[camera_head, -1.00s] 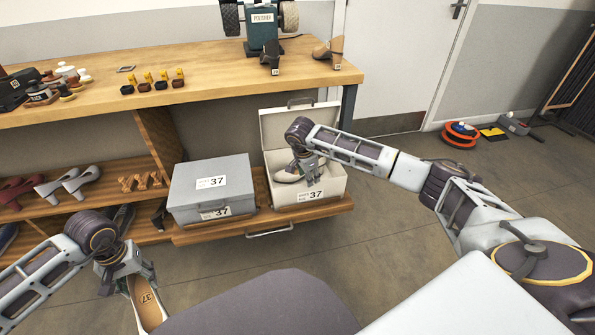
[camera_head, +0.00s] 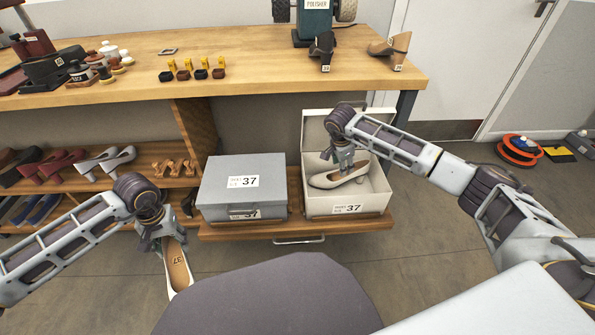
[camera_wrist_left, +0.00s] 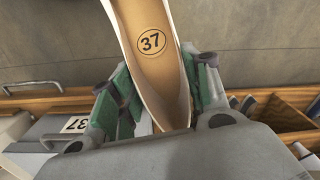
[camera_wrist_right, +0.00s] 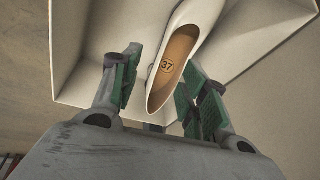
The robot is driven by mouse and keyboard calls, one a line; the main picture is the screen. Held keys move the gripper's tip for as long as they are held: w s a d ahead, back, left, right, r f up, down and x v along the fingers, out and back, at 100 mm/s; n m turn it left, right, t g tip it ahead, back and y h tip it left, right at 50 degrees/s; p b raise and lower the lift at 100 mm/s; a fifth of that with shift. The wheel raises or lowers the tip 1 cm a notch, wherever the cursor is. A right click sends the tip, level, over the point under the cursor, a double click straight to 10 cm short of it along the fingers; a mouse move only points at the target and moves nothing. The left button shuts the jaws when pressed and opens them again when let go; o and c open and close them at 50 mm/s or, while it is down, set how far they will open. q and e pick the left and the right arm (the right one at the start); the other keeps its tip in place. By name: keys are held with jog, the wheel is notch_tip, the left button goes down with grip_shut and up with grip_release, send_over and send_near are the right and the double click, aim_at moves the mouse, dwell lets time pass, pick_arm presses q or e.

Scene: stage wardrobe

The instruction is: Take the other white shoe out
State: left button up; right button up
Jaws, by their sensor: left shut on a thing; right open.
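A white shoe (camera_head: 178,268) with a tan insole marked 37 hangs in my left gripper (camera_head: 161,240), in front of the shelf. The left wrist view shows this shoe (camera_wrist_left: 150,50) between the green finger pads. The other white shoe (camera_head: 340,178) lies in the open white box (camera_head: 345,204), marked 37, on the pulled-out board. In the right wrist view the shoe (camera_wrist_right: 180,50) lies between the open fingers (camera_wrist_right: 155,85), nearer the right one.
A closed grey box (camera_head: 243,190), also marked 37, stands left of the white box. The white box's lid (camera_head: 318,128) stands up at the back. The workbench (camera_head: 230,88) overhangs behind, with a polisher (camera_head: 313,20) on it. Other shoes (camera_head: 105,160) sit on the left shelf.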

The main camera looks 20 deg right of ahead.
pick_arm(q)
jog(key=shift+w+d, duration=0.1)
jog(key=shift+w, duration=0.25)
pick_arm(e)
jog(key=shift+w+d, duration=0.1)
jog(key=shift+w, duration=0.25)
pick_arm(q)
jog(key=shift+f+b, duration=1.4)
jog(key=shift+b, duration=0.05)
pick_arm(e)
send_over(340, 180)
notch_tip(340, 180, down, 6)
jog(key=shift+s+f, duration=0.25)
jog(key=shift+s, duration=0.15)
jog(key=shift+f, duration=0.1)
pick_arm(q)
jog(key=shift+f+b, duration=1.1)
jog(key=shift+b, duration=0.05)
pick_arm(e)
jog(key=shift+w+f, duration=0.2)
jog(key=shift+f, duration=0.55)
jog(key=shift+w+f, duration=0.2)
jog(key=shift+f, duration=0.55)
pick_arm(q)
jog(key=shift+f+b, duration=0.45)
pick_arm(e)
jog(key=shift+x, duration=1)
grip_shut()
